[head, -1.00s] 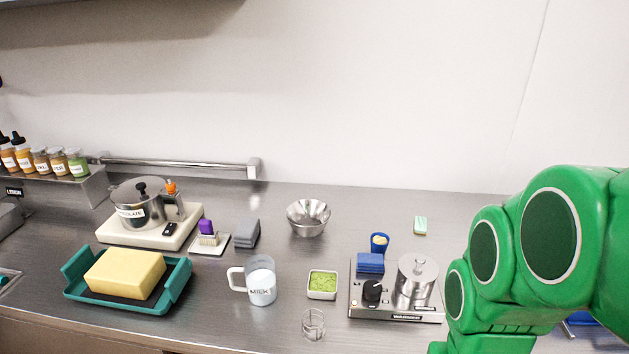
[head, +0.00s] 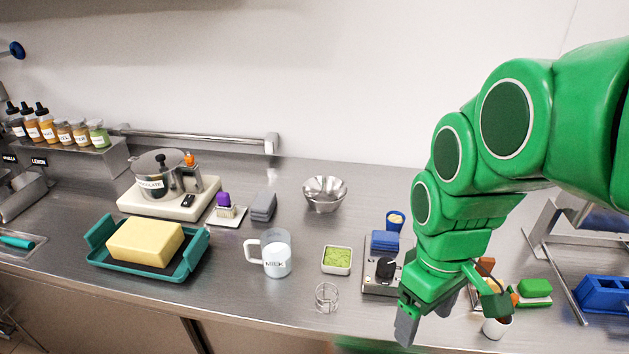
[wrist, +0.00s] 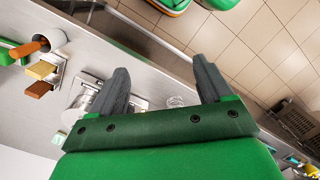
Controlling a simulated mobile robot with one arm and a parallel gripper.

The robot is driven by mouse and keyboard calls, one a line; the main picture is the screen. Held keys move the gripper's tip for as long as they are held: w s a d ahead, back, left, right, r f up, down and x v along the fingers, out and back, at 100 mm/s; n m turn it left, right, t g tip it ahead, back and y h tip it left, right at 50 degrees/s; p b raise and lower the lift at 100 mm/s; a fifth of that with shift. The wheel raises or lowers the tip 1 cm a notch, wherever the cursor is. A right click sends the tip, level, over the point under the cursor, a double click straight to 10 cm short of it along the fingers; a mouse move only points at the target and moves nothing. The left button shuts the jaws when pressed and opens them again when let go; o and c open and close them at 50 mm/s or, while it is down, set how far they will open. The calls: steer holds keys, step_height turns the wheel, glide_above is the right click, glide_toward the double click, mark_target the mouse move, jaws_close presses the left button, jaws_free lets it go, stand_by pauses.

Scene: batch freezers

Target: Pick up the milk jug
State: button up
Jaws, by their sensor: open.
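The milk jug (head: 277,254) is a clear cup with white milk, a "MILK" label and a white handle on its left side. It stands upright on the steel counter in the head view. My gripper (head: 449,317) is to the right of the jug and well apart from it, near the counter's front edge. In the wrist view my gripper (wrist: 162,85) is open, with nothing between its two grey fingers. I cannot make out the jug in the wrist view.
A teal tray (head: 196,252) with a yellow block is left of the jug. A steel bowl (head: 324,194) stands behind. The counter just around the jug is clear.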

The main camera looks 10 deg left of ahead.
steer(key=w+a+r+n, duration=0.1)
steer(key=w+a+n, duration=0.6)
steer(key=w+n, duration=0.1)
steer(key=n+t, duration=0.1)
steer(key=n, duration=2)
glide_above(253, 241)
steer(key=d, duration=0.1)
step_height(253, 241, down, 6)
steer(key=shift+w+r, duration=0.1)
steer(key=shift+r, duration=0.1)
steer(key=shift+a+f, duration=0.25)
steer(key=shift+f, duration=0.1)
step_height(253, 241, down, 2)
steer(key=shift+f, duration=0.1)
steer(key=shift+a+f, duration=0.2)
steer(key=shift+f, duration=1.1)
steer(key=shift+a+f, duration=0.15)
steer(key=shift+f, duration=1.1)
steer(key=c, duration=1.4)
steer(key=shift+c, duration=0.2)
steer(key=shift+r, duration=0.15)
